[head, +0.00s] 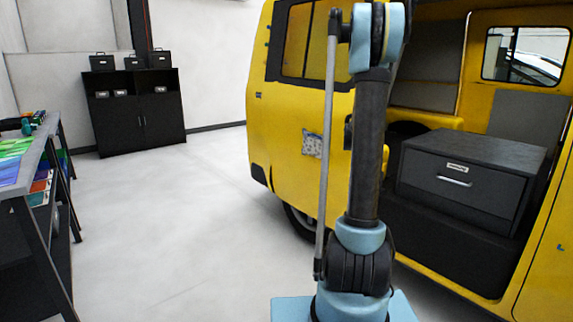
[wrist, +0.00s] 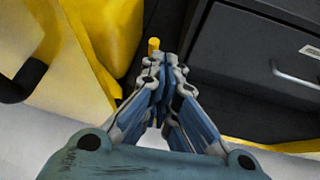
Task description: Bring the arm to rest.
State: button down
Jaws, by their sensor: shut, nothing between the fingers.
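My gripper (wrist: 162,70) shows in the wrist view with its two fingers drawn together and nothing between them. It points toward the open side of the yellow van (head: 285,120). In the head view my arm rises upright in front of the van, and the gripper itself is outside the picture. A small yellow piece shows just beyond the fingertips in the wrist view; I cannot tell what it is.
A dark drawer cabinet (head: 470,175) with a silver handle sits inside the van; it also shows in the wrist view (wrist: 250,60). A workbench (head: 40,150) stands at the left, a black cupboard (head: 135,125) at the back. The floor (head: 165,220) between is clear.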

jog(key=s+a+m+g+y, duration=0.1)
jog(key=s+a+m+y, duration=0.1)
jog(key=s+a+m, duration=0.75)
jog(key=s+a+m+g+y, duration=0.2)
jog(key=s+a+m, duration=0.3)
jog(key=s, duration=0.8)
jog(key=s+a+f+m+g+y, duration=0.1)
jog(key=s+a+f+m, duration=0.2)
jog(key=s, duration=0.5)
jog(key=s+a+f+m+g+y, duration=0.1)
jog(key=s+a+f+m, duration=0.3)
jog(key=s, duration=0.5)
jog(key=s+a+f+m+g+y, duration=0.1)
jog(key=s+a+f+m+y, duration=0.1)
jog(key=s+a, duration=0.5)
jog(key=shift+s+a+f+m, duration=0.15)
jog(key=shift+s+f+m, duration=0.65)
jog(key=shift+s+m, duration=0.3)
jog(key=shift+w, duration=0.1)
jog(key=shift+w+f, duration=0.2)
jog(key=shift+w, duration=0.25)
